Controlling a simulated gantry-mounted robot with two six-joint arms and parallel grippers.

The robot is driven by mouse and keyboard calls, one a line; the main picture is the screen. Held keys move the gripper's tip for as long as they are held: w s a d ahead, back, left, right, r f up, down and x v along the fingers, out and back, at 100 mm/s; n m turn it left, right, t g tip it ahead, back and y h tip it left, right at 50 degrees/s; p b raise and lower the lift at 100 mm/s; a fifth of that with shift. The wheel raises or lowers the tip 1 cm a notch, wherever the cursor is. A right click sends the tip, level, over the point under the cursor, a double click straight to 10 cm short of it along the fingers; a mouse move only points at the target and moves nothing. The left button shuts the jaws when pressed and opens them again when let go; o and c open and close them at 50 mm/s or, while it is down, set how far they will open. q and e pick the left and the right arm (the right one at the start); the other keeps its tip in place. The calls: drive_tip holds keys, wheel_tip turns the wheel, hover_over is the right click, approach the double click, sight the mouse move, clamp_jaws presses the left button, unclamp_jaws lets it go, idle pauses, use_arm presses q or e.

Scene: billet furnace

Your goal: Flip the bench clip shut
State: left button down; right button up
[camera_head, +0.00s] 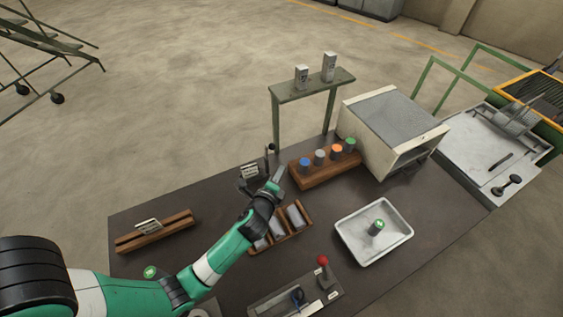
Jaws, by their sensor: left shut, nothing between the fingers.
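The bench clip appears to be the small dark fixture (246,184) with a pale labelled plate, on the bench left of the wooden block. A short dark upright post or lever with a rounded top (270,149) stands just behind it. My left gripper (279,174) is shut and empty, its fingertips just right of the clip. The gripper and wrist cover part of the clip's right side. I cannot tell whether they touch it, or how the clip's jaw stands. My right gripper is not in view.
A wooden block (308,183) with several coloured-top cylinders stands right of the gripper. A wooden rack (281,236) with grey pieces lies under my forearm. A white tray (351,242) holds a green-topped cylinder. A red-knobbed lever (323,261) stands at the front.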

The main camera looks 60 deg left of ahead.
use_arm(q)
drive_tip(key=shift+w+r, duration=0.1)
drive_tip(key=shift+a, duration=0.1)
drive_tip(key=b+x, duration=0.4)
drive_tip(key=x, duration=0.6)
drive_tip(key=s+p, duration=0.1)
drive_tip(key=s+a+r+p, duration=0.1)
drive_tip(key=s+p, duration=0.1)
drive_tip(key=shift+a+r, duration=0.35)
drive_tip(key=shift+a, duration=0.05)
